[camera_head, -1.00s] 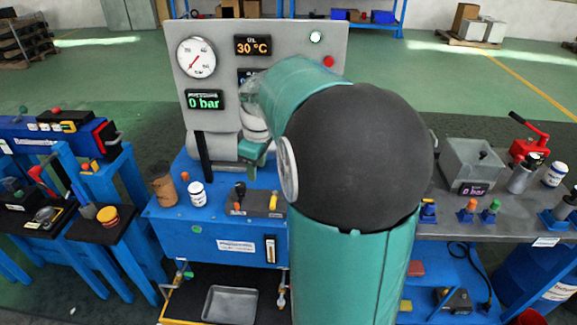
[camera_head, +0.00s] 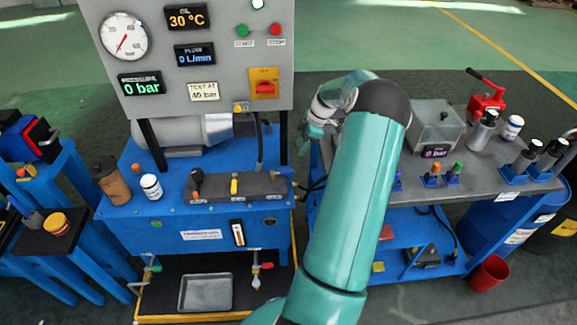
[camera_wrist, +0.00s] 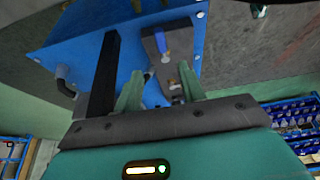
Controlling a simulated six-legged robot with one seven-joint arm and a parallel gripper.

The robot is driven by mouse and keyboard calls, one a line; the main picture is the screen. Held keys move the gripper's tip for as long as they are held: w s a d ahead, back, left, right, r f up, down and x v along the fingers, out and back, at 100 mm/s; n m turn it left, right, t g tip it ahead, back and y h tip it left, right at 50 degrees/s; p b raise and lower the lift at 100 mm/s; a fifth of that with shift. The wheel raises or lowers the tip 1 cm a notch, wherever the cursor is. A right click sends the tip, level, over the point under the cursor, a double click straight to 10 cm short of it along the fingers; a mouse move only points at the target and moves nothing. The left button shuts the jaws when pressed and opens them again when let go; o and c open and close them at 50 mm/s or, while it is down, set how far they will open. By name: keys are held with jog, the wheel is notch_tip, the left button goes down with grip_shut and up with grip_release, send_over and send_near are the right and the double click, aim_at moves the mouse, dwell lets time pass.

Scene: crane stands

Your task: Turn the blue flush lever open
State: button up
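The blue flush lever (camera_head: 283,172) appears as a small blue handle at the right end of the dark valve block (camera_head: 258,187) on the blue bench. In the wrist view a blue lever (camera_wrist: 160,42) lies on the dark block (camera_wrist: 182,38), beyond my fingers and apart from them. My gripper (camera_wrist: 160,90) has its two teal fingers spread with a gap between them, holding nothing. In the head view my gripper (camera_head: 316,132) hangs right of the grey panel, above and right of the block, partly hidden by my arm.
A grey gauge panel (camera_head: 222,75) reading 0 bar stands on black posts behind the block. A yellow lever (camera_head: 235,184) and a black-knobbed lever (camera_head: 196,183) stand on the block. A brown cup (camera_head: 112,182) and white jar (camera_head: 151,187) are left. A grey side table (camera_head: 472,165) stands right.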

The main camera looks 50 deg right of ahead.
aim_at(287, 170)
jog(key=x, duration=1.1)
jog(key=shift+a+f, duration=0.15)
jog(key=shift+f, duration=0.15)
jog(key=shift+c, duration=0.2)
grip_shut()
